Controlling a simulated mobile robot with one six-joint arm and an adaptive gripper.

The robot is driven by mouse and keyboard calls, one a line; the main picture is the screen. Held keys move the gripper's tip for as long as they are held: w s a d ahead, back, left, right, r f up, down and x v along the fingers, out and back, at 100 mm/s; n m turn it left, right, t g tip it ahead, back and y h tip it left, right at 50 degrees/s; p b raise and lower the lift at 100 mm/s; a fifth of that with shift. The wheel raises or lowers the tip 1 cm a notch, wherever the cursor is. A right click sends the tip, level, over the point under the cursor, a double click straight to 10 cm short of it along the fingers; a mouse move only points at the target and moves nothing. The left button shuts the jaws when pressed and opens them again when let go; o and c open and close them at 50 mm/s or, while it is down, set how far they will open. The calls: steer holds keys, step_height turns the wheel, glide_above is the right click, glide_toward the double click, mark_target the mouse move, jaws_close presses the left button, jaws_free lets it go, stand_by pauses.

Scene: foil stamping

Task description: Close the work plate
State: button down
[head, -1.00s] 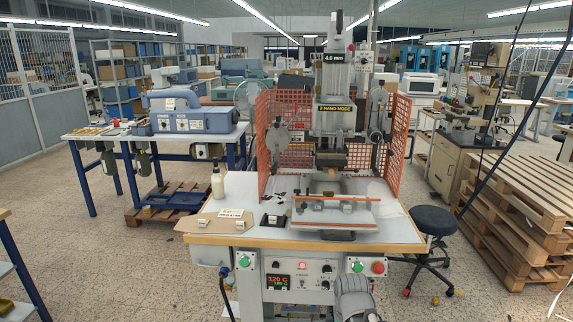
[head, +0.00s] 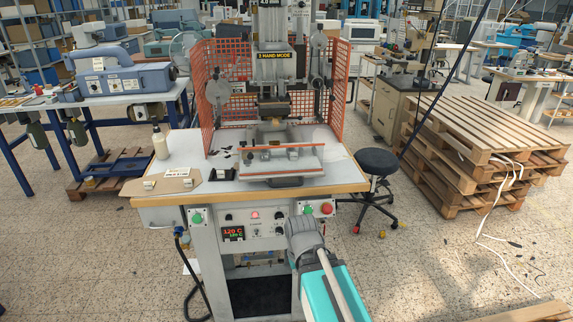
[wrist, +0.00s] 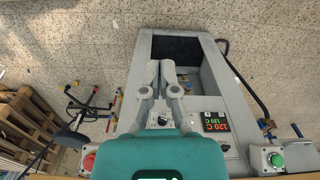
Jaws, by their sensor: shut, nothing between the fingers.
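The work plate (head: 300,169) is a light grey plate with an orange bar across it. It sits at the front of the stamping press (head: 275,75), drawn out from under the head toward the table's front edge. A dark handle (head: 286,183) shows on its front side. My gripper (wrist: 160,66) shows in the wrist view, its two fingers together and empty. It is in front of the control panel (wrist: 215,122), below the tabletop, apart from the work plate. The work plate does not show in the wrist view. In the head view my arm rises at the bottom, right of centre.
Orange mesh guards (head: 338,88) flank the press. A white bottle (head: 160,142) and small blocks on a board (head: 163,183) are at the table's left. A black stool (head: 378,161) and stacked pallets (head: 485,135) stand to the right.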

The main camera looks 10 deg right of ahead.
steer(key=w+a+r+m+t+y, duration=0.1)
steer(key=w+a+r+t+y, duration=0.1)
steer(key=w+a+r+t, duration=0.35)
steer(key=w+a+r+m+t+y+b, duration=0.1)
steer(key=w+a+r+m+t, duration=0.15)
steer(key=w, duration=0.65)
steer(key=w+a+r+m+t+y, duration=0.1)
steer(key=w+a+r+t+y, duration=0.15)
steer(key=w+t, duration=0.35)
step_height(320, 180, up, 6)
steer(key=m+g+h+b, duration=0.1)
steer(key=m+h+b, duration=0.1)
steer(key=m+h, duration=1.85)
glide_above(292, 185)
steer(key=s+a, duration=0.2)
steer(key=s, duration=0.3)
steer(key=m+y, duration=0.2)
steer(key=shift+s+d+f+m+g+h, duration=0.2)
steer(key=shift+s+f+m+g+h, duration=0.35)
steer(key=shift+g, duration=0.25)
steer(key=shift+r, duration=0.1)
